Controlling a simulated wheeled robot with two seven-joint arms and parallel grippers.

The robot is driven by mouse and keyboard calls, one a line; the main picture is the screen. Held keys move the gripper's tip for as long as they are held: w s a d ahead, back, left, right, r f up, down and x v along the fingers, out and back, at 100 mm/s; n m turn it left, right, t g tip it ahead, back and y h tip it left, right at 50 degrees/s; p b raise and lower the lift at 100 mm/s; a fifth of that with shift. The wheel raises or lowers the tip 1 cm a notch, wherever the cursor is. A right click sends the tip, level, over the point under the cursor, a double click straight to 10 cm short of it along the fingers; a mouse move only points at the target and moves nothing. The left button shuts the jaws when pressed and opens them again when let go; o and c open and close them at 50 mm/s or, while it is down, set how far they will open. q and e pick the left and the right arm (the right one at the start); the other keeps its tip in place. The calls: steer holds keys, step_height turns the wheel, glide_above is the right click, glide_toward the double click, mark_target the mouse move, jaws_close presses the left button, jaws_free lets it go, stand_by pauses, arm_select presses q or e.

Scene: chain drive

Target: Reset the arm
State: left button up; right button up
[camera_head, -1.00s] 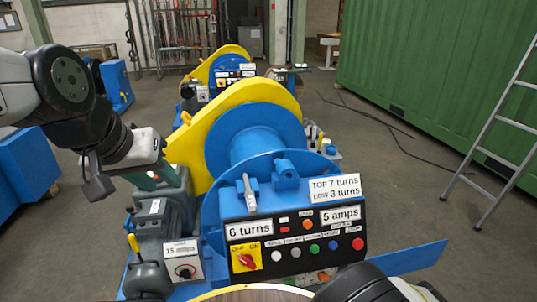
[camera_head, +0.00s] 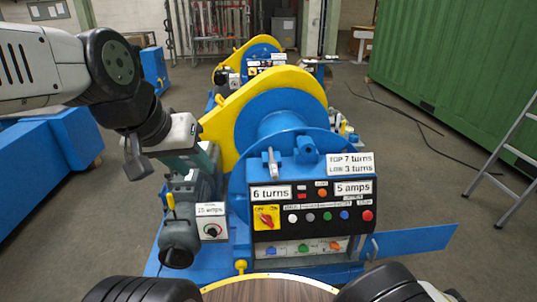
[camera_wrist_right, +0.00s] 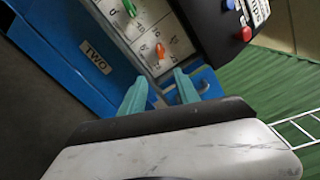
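My left arm comes in from the left in the head view. Its gripper (camera_head: 197,158) has teal fingers pointing down beside the blue and yellow drum machine (camera_head: 262,103); the fingertips are partly lost against the grey motor housing, so I cannot tell whether it is open. My right arm shows only as a dark and white part at the bottom right of the head view. In the right wrist view, my right gripper (camera_wrist_right: 160,90) has its two teal fingers apart with nothing between them, in front of a white switch panel (camera_wrist_right: 150,28).
The machine's control panel (camera_head: 312,207) has coloured buttons, and a blue plate (camera_head: 415,241) juts right. A green container (camera_head: 440,60) and ladder (camera_head: 515,150) are at right.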

steer(key=w+r+n+g+y, duration=0.35)
steer(key=w+r+y, duration=0.2)
steer(key=r, duration=0.45)
steer(key=w+r+n+g+y, duration=0.2)
steer(key=w+r+n+y, duration=0.35)
steer(key=r, duration=0.45)
steer(key=w+a+r+n+g+y, duration=0.1)
steer(key=a+r+n+g, duration=0.25)
steer(key=r, duration=0.65)
steer(key=w+a+r+n+g, duration=0.1)
steer(key=a+r+n+g, duration=0.1)
steer(key=a+r+g, duration=0.5)
steer(key=s+a+r+n+h, duration=0.2)
steer(key=s+r, duration=0.1)
steer(key=r, duration=0.3)
steer(key=s+a+r+n+g+h, duration=0.1)
steer(key=s+a+r, duration=0.15)
steer(key=r, duration=0.45)
steer(key=s+a+r+n+h, duration=0.1)
steer(key=s+r+n+h, duration=0.15)
steer(key=r, duration=0.35)
steer(key=s+a+r+n+t+h, duration=0.1)
steer(key=s+r+t+h, duration=0.4)
steer(key=s+r, duration=0.7)
steer(key=s+n, duration=0.1)
steer(key=s, duration=0.2)
steer(key=shift+s+a, duration=0.4)
